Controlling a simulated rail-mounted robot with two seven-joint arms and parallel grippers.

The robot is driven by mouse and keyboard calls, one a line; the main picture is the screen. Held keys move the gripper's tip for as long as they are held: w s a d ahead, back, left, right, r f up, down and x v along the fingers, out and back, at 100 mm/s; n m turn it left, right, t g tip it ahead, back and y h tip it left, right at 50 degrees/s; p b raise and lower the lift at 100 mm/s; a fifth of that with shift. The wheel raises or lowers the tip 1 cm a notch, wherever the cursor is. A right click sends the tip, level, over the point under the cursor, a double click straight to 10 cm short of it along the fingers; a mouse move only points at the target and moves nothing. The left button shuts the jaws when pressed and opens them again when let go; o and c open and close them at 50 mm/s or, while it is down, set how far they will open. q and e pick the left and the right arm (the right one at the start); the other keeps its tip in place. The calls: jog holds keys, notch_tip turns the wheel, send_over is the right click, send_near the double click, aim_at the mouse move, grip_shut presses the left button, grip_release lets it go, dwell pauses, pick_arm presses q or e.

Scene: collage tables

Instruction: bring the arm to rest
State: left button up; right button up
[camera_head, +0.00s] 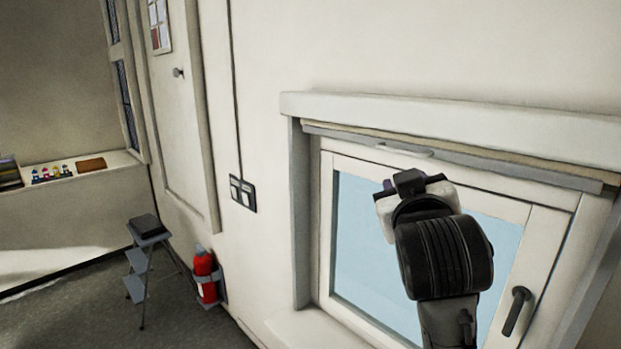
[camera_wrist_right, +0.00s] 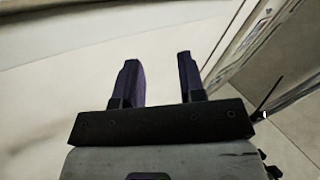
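My right arm rises from the lower right of the head view in front of a window, with its wrist and gripper (camera_head: 390,186) raised before the glass. In the right wrist view the two dark purple fingers of the right gripper (camera_wrist_right: 157,62) stand apart. Nothing is between them; only a pale surface shows behind. In the head view the fingers are mostly hidden behind the wrist. My left gripper is not in either view.
The window (camera_head: 352,225) has a pale frame and a dark handle (camera_head: 515,311) at lower right. A grey step stool (camera_head: 137,262) stands on the floor. Small coloured items (camera_head: 52,172) and a brown board (camera_head: 90,165) lie on a far ledge.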

jog(key=s+d+f+g+y+p, duration=0.15)
jog(key=s+f+g, duration=0.25)
jog(key=s+f, duration=0.8)
jog(key=s+d+f+g+p, duration=0.25)
jog(key=s+f, duration=0.35)
jog(key=f, duration=1.1)
jog(key=s+d+f+g+y+p, duration=0.1)
jog(key=s+d+f+g+p, duration=0.2)
jog(key=s+f, duration=0.9)
jog(key=s+f+g, duration=0.5)
jog(key=s+f, duration=0.4)
jog(key=f, duration=0.1)
jog(key=shift+s+d+f+m, duration=0.2)
jog(key=shift+s+d+m, duration=0.05)
jog(key=shift+s+m, duration=0.15)
jog(key=shift+o, duration=0.4)
